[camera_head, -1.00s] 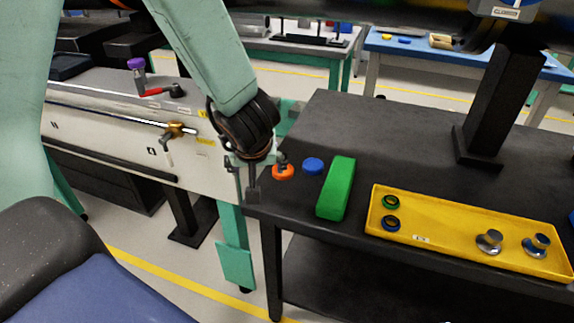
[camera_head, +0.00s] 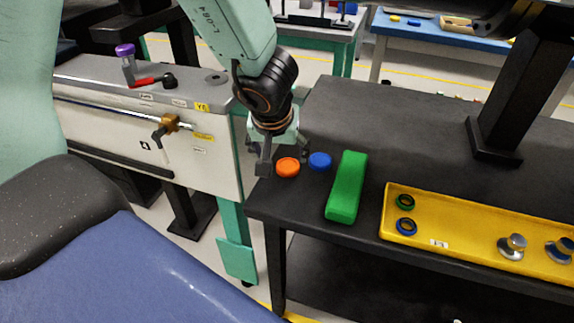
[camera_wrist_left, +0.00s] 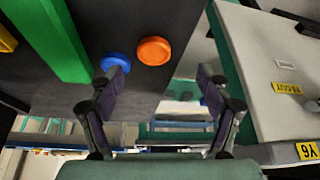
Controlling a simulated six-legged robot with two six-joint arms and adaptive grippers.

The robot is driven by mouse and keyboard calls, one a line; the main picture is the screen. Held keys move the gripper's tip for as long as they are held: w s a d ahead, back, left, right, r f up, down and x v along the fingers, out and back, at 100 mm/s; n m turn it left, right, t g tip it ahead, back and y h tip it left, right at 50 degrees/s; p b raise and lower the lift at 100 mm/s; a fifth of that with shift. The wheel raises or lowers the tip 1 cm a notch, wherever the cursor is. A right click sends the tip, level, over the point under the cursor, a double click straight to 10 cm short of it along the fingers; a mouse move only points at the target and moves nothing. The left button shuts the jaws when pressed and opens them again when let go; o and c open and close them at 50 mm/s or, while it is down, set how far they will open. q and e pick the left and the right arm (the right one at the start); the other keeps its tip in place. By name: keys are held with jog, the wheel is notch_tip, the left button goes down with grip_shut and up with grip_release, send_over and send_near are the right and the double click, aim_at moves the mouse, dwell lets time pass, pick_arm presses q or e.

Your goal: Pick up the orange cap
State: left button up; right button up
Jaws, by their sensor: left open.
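The orange cap (camera_head: 288,167) lies on the dark table near its left corner, just left of a blue cap (camera_head: 320,160). My left gripper (camera_head: 283,155) is open and empty above that corner, right by the orange cap. In the left wrist view, the orange cap (camera_wrist_left: 153,51) shows between and a little beyond the spread fingertips (camera_wrist_left: 163,72), nothing between them. The blue cap (camera_wrist_left: 115,62) is partly behind one finger there. My right gripper is not in view.
A green block (camera_head: 347,187) lies right of the caps. A yellow tray (camera_head: 465,232) with rings and metal knobs is farther right. A black post (camera_head: 505,110) stands on the table. A grey beamline unit (camera_head: 215,150) stands just left of the table.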

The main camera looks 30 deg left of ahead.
aim_at(288, 165)
pick_arm(q)
jog(key=x, duration=0.1)
jog(key=b+x, duration=0.1)
jog(key=x, duration=0.1)
jog(key=shift+w+d, duration=0.2)
jog(key=b+x, duration=0.3)
jog(key=shift+w+f, duration=0.15)
jog(key=shift+w, duration=0.4)
jog(key=shift+w+f+b, duration=0.3)
jog(key=shift+w+f, duration=0.05)
jog(key=shift+f, duration=0.1)
jog(key=shift+s+r, duration=0.15)
jog(key=shift+s, duration=0.05)
jog(key=shift+w, duration=0.15)
jog(key=c, duration=0.8)
